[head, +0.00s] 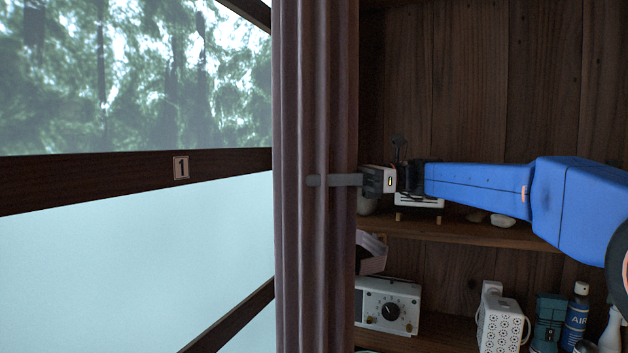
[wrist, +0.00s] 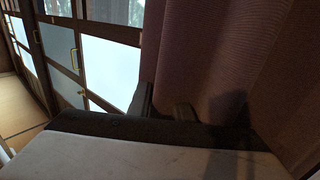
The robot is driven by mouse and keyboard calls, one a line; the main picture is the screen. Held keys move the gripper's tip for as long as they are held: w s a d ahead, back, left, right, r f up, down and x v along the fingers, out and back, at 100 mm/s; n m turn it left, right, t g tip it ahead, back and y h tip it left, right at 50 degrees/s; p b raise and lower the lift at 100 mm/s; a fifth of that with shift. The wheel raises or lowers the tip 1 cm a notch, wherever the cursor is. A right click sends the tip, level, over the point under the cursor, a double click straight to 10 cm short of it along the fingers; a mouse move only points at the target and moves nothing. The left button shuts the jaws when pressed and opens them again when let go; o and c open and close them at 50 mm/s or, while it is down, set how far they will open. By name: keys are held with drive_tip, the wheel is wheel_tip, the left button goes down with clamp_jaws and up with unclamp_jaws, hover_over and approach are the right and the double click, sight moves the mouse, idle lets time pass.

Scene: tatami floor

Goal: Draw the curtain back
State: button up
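The curtain (head: 298,90) hangs in mauve-brown vertical folds between the window and the shelves. It also fills the right side of the wrist view (wrist: 220,60). My gripper (head: 335,181) is at the curtain's right part, with one grey finger lying across the front of the folds. In the wrist view my gripper's two dark fingers (wrist: 163,107) are a little apart, with curtain cloth showing between and behind them. The fingertips are partly hidden, so I cannot tell whether they pinch the cloth.
The window (head: 130,80) with dark wooden bars (head: 110,175) is on the left. Tatami floor (wrist: 20,115) shows at far left.

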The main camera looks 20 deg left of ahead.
drive_tip(key=v, duration=1.6)
drive_tip(key=shift+d, duration=0.1)
drive_tip(key=s+d+f+n+t+h, duration=0.6)
drive_tip(key=s+d+f+h, duration=0.2)
drive_tip(key=s+d+f, duration=0.8)
drive_tip(key=s+d+f+n+t+h, duration=0.6)
drive_tip(key=s+d+f, duration=1.1)
drive_tip(key=f, duration=0.7)
drive_tip(key=shift+d+f+t+h, duration=0.4)
drive_tip(key=shift+d+t+h, duration=0.45)
drive_tip(key=shift+d, duration=0.25)
drive_tip(key=shift+a, duration=0.1)
